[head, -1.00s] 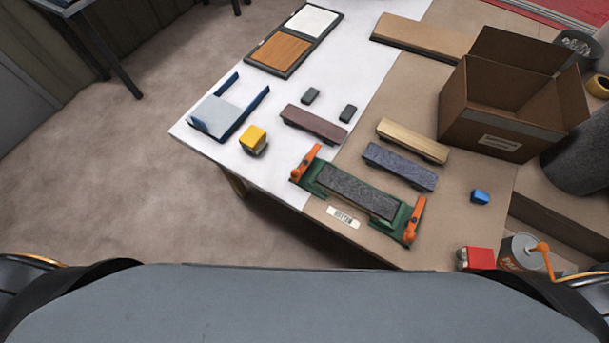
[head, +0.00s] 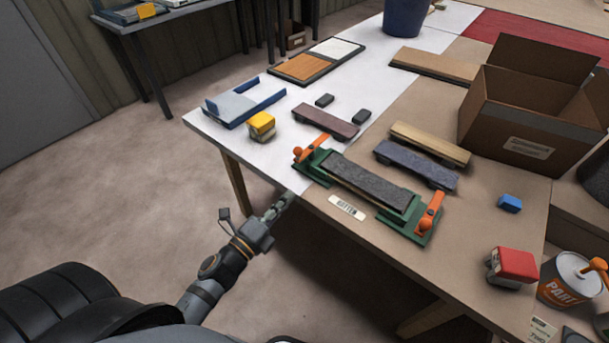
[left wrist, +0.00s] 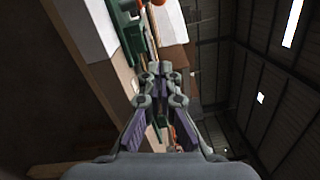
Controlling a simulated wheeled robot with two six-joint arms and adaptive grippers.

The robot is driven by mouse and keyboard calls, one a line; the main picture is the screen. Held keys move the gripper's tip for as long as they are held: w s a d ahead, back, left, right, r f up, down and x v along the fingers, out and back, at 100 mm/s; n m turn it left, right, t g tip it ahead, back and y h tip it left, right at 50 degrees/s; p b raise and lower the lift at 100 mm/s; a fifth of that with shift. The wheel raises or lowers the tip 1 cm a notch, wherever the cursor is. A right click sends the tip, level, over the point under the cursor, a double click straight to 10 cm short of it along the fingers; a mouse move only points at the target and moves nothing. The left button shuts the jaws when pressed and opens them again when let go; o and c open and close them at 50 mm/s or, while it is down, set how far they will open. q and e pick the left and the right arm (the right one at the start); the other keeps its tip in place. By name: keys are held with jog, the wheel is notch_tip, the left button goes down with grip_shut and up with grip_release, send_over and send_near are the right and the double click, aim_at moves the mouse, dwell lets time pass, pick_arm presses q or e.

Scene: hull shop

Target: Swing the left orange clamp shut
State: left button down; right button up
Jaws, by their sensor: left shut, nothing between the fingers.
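The green fixture (head: 385,220) lies on the near side of the table with a dark grey sanding block (head: 368,185) in it. The left orange clamp (head: 312,146) lies across the fixture's left end, beside the block. The right orange clamp (head: 431,211) stands at the other end. My left gripper (head: 287,198) is shut and empty at the table's front edge, below and in front of the left clamp, apart from it. In the left wrist view, its fingertips (left wrist: 162,68) are together, with part of the green fixture (left wrist: 130,32) beyond. My right gripper is not in view.
A yellow-topped block (head: 262,126) and a blue-and-grey tray (head: 243,103) stand left of the fixture. A purple block (head: 326,121) and a blue-grey block (head: 417,163) lie behind it. A label (head: 346,208) lies in front. The floor left of the table is clear.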

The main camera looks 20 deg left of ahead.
pick_arm(q)
jog(key=p+x, duration=0.5)
jog(key=x, duration=0.5)
jog(key=shift+a+r, duration=0.15)
jog(key=w+a, duration=0.1)
jog(key=a, duration=0.1)
jog(key=shift+w+a+r, duration=0.15)
jog(key=shift+w+a, duration=0.2)
jog(key=shift+w, duration=0.05)
jog(key=shift+w+a, duration=0.2)
jog(key=shift+a, duration=0.1)
jog(key=shift+r, duration=0.1)
